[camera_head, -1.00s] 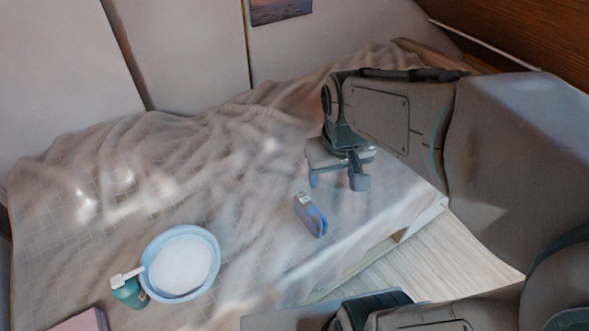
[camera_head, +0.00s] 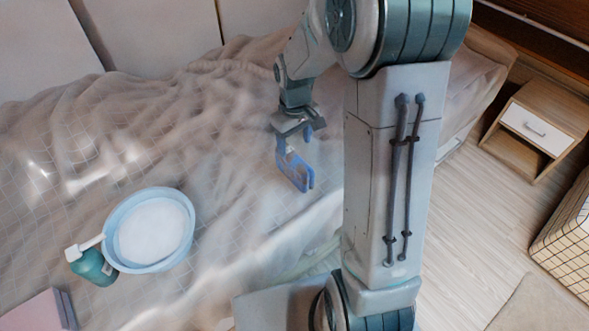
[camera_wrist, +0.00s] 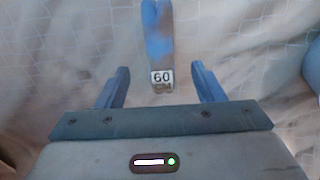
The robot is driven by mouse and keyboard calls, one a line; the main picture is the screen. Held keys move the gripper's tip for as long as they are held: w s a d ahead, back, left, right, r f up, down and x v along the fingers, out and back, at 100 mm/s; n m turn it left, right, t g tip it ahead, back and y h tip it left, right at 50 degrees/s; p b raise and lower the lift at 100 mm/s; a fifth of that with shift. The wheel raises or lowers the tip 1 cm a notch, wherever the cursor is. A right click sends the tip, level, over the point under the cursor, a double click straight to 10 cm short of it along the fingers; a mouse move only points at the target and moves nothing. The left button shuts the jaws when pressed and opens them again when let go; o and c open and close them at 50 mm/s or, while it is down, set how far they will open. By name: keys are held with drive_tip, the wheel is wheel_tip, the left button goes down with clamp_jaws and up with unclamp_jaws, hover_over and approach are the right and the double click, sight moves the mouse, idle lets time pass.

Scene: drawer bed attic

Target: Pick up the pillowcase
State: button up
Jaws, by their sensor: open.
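A slim blue folded item (camera_head: 294,170) with a white label lies on the bed cover. It may be the pillowcase, but I cannot tell for sure. My gripper (camera_head: 299,133) is open and close over the labelled end. In the wrist view, the two fingers of my gripper (camera_wrist: 160,88) stand apart on either side of that end. I cannot tell whether they touch it.
A wrinkled, checked cover (camera_head: 230,130) spreads over the bed. A light blue basin (camera_head: 113,218) with white contents stands left, beside a teal pump bottle (camera_head: 94,268). A pink book-like item (camera_head: 35,312) is at bottom left. A nightstand (camera_head: 537,128) stands right, beyond open wooden floor.

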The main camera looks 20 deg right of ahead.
sight(294, 156)
wheel_tip(294, 156, down, 9)
drive_tip(key=shift+f+b, duration=0.1)
drive_tip(key=shift+b, duration=0.95)
drive_tip(key=c, duration=1.1)
